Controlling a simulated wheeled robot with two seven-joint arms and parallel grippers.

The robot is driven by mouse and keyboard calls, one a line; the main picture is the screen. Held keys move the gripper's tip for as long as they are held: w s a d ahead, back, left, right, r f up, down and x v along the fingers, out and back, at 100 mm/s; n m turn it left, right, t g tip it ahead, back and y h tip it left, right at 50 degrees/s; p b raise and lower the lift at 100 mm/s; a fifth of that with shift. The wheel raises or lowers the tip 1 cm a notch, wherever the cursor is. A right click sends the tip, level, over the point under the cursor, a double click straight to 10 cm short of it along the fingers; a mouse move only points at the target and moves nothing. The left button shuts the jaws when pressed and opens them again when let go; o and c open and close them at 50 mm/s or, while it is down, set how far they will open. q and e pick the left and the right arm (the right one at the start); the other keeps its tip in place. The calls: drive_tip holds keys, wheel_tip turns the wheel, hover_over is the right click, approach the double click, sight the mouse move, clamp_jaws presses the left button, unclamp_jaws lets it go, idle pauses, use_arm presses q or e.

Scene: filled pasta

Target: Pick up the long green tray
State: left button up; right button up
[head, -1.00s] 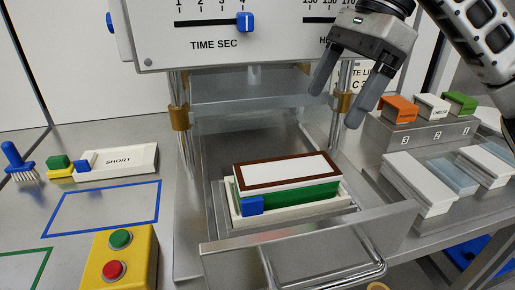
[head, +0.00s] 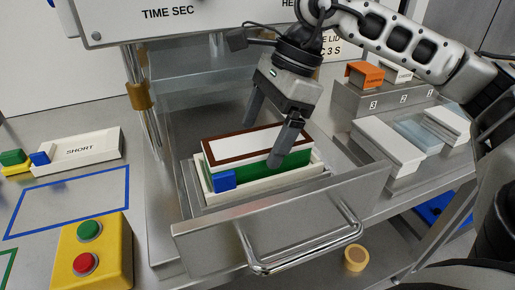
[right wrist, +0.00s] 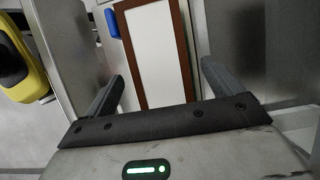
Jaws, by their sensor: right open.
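The long green tray (head: 290,162) sits in a cream holder (head: 319,170) inside the pulled-out metal drawer. A white panel with a brown border (head: 245,146) covers its top. A blue block (head: 222,180) is at its front left end. My right gripper (head: 262,143) is open over the tray, one finger in front of its near side and the other towards its far side. In the right wrist view the white panel (right wrist: 152,50) lies ahead between the open fingers (right wrist: 165,85). I cannot tell whether the fingers touch it. My left gripper is not in view.
The drawer has a bar handle (head: 305,245) in front. A yellow box with green and red buttons (head: 92,255) stands at left. A cream tray marked SHORT (head: 80,152) lies behind it. White blocks (head: 385,145) and a numbered stand (head: 385,105) are at right. The press stands behind.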

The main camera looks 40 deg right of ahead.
drive_tip(key=shift+x, duration=1.4)
drive_tip(key=shift+w+r, duration=0.1)
drive_tip(key=c, duration=1.2)
